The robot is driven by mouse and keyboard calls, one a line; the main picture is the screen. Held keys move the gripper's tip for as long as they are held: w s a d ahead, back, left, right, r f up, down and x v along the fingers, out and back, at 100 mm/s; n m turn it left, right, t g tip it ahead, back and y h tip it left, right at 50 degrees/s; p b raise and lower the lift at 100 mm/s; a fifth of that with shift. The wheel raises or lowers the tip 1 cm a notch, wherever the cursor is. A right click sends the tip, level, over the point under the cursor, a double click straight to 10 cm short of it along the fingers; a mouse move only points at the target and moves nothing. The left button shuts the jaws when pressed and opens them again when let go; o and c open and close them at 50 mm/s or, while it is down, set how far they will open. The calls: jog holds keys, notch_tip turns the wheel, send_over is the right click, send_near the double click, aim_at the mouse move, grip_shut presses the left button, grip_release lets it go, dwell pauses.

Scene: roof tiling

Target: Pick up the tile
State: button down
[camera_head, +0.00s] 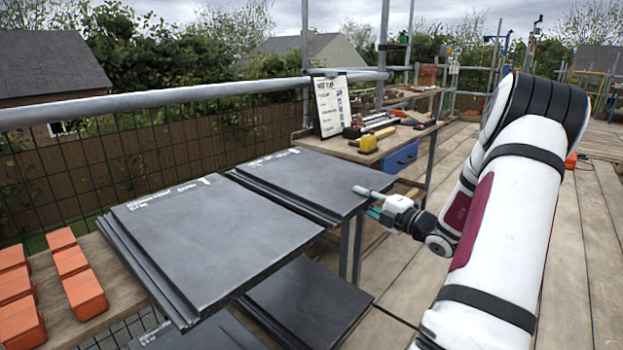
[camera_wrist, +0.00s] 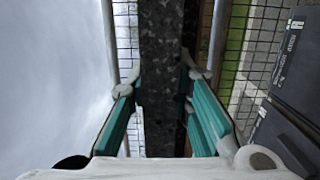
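Two stacks of flat dark slate tiles lie side by side in the head view. The nearer stack (camera_head: 210,245) is at centre left; the farther stack (camera_head: 318,183) is behind it to the right. My gripper (camera_head: 374,202) is at the right edge of the farther stack, one finger above its top and the other lower. In the wrist view my gripper (camera_wrist: 165,112) has its two teal-padded fingers spread, with a speckled dark tile edge (camera_wrist: 160,60) running between them. The fingers look apart around this edge; contact is not clear.
More dark tiles (camera_head: 310,300) lie lower down, below the stacks. Orange blocks (camera_head: 85,296) sit at the left. A bench with tools (camera_head: 370,140) and a leaning board (camera_head: 331,105) is behind. A metal rail (camera_head: 190,96) runs along the left. Wooden decking (camera_head: 575,240) is open at right.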

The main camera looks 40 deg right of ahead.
jog(key=shift+r, duration=0.2)
notch_tip(320, 180, up, 10)
jog(key=p, duration=0.4)
jog(key=shift+p, duration=0.3)
jog(key=shift+f, duration=0.1)
jog(key=c, duration=2.1)
grip_release()
jog(key=shift+c, duration=0.2)
grip_shut()
